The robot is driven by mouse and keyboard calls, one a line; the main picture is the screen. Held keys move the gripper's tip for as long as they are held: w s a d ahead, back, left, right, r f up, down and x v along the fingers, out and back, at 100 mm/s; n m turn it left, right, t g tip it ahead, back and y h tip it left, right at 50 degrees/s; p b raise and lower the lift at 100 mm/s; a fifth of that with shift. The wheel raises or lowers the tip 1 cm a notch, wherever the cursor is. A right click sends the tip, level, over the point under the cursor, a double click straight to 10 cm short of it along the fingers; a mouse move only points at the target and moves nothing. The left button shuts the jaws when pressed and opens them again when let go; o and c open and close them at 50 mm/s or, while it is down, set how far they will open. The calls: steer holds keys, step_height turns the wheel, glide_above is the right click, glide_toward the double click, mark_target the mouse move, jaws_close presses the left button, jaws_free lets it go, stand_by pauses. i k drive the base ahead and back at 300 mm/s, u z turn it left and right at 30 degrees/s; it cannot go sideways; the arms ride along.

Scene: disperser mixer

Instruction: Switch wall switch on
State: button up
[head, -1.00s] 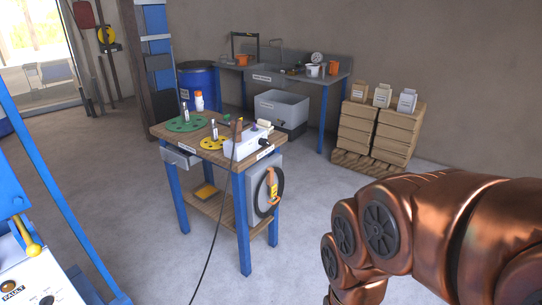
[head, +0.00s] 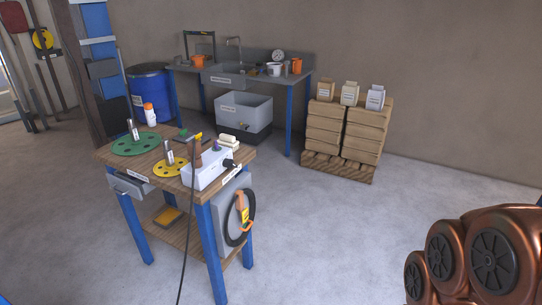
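I cannot make out a wall switch in the head view. The bare grey-brown wall (head: 440,80) at the back right shows no switch. A white box (head: 208,170) with a dark plug or knob on its side sits on the wooden-topped workbench, and a black cable hangs down from the bench's front. My copper-coloured arm shows at the lower right, but my gripper is out of view.
The workbench (head: 118,158) with blue legs stands at the left, holding green and yellow discs. A sink bench (head: 190,68), a blue barrel (head: 150,92) and stacked sacks on a pallet (head: 335,168) line the back. The floor (head: 330,240) between is clear.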

mark_target(230, 164)
steer(key=z, duration=0.1)
steer(key=i, duration=0.6)
steer(key=u, duration=0.7)
steer(key=i, duration=0.4)
steer(key=u, duration=0.45)
